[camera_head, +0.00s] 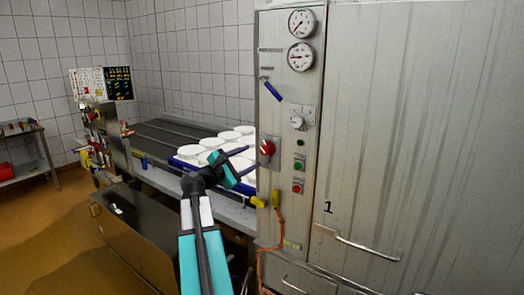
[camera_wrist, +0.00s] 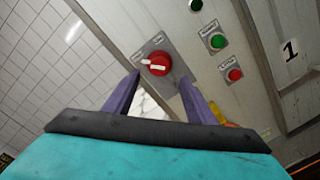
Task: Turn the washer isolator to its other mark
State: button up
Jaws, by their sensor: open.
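The washer isolator is a red rotary knob (camera_head: 267,147) on a grey plate, on the front panel of the steel cabinet. It also shows in the wrist view as a red knob (camera_wrist: 158,64) with a white bar across it, lying slightly tilted from level in that picture. The marks on its plate are too small to read. My gripper (camera_head: 245,160) is in front of the panel, to the left of and a little below the knob. In the wrist view its two purple fingers (camera_wrist: 158,84) are apart, with the knob just beyond their tips. Nothing is between them.
Green and red push buttons (camera_wrist: 217,41) sit to the right of the knob. A blue lever (camera_head: 272,91), a dial (camera_head: 297,122) and gauges (camera_head: 301,57) are above. A yellow connector (camera_head: 276,198) with an orange cable is below. White moulds (camera_head: 190,151) stand on the conveyor at left.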

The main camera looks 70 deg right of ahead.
aim_at(263, 151)
jog(key=p+x, duration=0.2)
jog(key=x, duration=0.6)
jog(key=c, duration=1)
